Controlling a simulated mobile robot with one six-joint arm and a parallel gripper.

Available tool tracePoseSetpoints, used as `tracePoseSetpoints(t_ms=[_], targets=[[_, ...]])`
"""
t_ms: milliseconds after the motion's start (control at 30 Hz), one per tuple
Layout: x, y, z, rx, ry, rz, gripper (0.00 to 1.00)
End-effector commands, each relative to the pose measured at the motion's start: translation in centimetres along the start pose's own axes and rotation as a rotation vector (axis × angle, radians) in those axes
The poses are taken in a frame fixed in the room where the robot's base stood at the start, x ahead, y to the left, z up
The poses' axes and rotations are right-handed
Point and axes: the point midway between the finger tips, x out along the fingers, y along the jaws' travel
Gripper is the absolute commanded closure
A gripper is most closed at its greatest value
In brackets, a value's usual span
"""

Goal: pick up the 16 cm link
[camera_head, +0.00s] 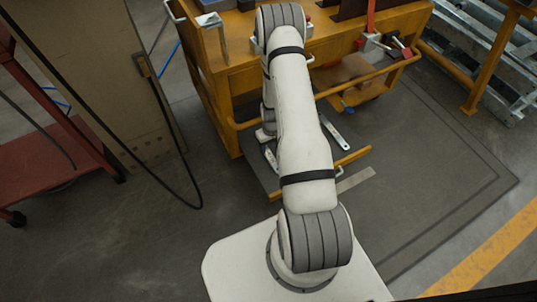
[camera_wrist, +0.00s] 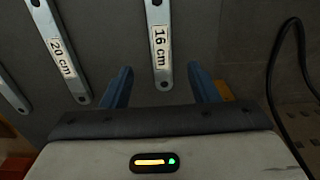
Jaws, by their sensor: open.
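The 16 cm link (camera_wrist: 162,75) is a flat, pale metal bar with rounded ends, a hole at its near end and a white "16 cm" label. In the wrist view it runs up the middle and out of the top edge. My gripper (camera_wrist: 159,68) is open, with one blue finger on each side of the link's near end. No contact between fingers and link shows.
The 20 cm link (camera_wrist: 60,55) lies to the left in the wrist view, with another bar (camera_wrist: 13,95) beyond it. A black cable (camera_wrist: 272,80) hangs at the right. In the head view a yellow cart (camera_head: 225,85) stands around the work area, with a cardboard-coloured cabinet (camera_head: 100,75) at left.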

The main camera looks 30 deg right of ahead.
Motion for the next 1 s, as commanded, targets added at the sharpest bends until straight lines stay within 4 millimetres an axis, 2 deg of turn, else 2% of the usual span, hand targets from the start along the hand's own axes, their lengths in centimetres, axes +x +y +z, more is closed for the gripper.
tracePoseSetpoints(t_ms=[100,333,600,867,1000], targets=[[1.6,0.0,0.1,0.0,-0.002,-0.001,0.45],[3.6,-0.1,0.3,0.0,-0.002,-0.001,0.45],[7.5,-0.2,0.6,0.001,-0.002,-0.001,0.45],[7.5,-0.1,0.6,0.002,-0.001,0.0,0.46],[7.5,-0.1,0.6,0.002,-0.001,0.0,0.58]])
